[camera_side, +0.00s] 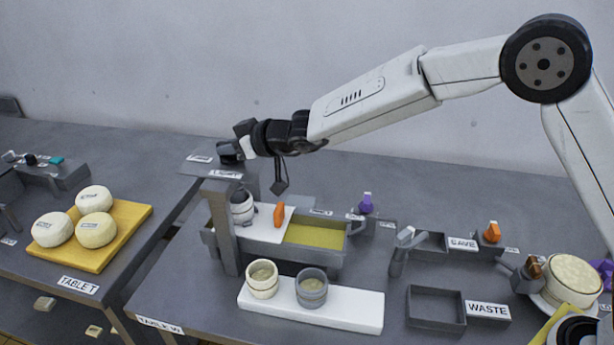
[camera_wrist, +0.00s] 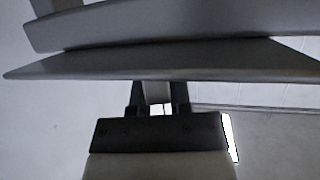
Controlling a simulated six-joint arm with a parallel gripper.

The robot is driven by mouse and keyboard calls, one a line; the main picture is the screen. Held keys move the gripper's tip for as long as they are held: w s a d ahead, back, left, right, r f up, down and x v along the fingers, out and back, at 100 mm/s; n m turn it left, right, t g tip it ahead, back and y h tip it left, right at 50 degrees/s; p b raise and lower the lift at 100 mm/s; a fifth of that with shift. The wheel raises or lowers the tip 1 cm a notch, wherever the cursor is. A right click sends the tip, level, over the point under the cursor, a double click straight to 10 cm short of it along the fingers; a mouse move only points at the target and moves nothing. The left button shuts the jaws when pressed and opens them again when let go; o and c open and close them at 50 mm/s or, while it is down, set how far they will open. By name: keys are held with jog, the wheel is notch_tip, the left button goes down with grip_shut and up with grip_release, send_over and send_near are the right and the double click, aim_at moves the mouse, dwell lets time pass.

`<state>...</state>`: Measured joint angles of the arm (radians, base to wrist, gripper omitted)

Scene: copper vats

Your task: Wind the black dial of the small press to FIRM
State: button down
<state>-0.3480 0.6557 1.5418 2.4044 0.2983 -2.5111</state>
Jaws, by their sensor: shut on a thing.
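The small press has a grey post (camera_side: 222,228) and a dark top plate (camera_side: 195,169) bearing two white labels too small to read. A dark knob (camera_side: 229,153), which seems to be the black dial, sits at the plate's right part. My gripper (camera_side: 238,150) reaches it from the right and is shut on it, hiding much of it. In the wrist view the two black fingers (camera_wrist: 158,95) close around a small piece under broad grey slabs (camera_wrist: 170,58). The dial's pointer and setting cannot be made out.
Below the press stand a trough (camera_side: 330,262) with a yellow-green bottom, an orange handle (camera_side: 279,215) and a white board (camera_side: 345,308) with two cups. A yellow board (camera_side: 125,225) with cheeses lies at left. A WASTE tray (camera_side: 436,305) is at right.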

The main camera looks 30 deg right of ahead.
jog(key=shift+r, duration=0.1)
dwell(0.3)
jog(key=c, duration=0.6)
grip_release()
jog(key=shift+o, duration=0.2)
jog(key=shift+s+d, duration=0.1)
jog(key=v, duration=0.7)
jog(key=shift+s+d, duration=0.15)
jog(key=shift+r, duration=0.1)
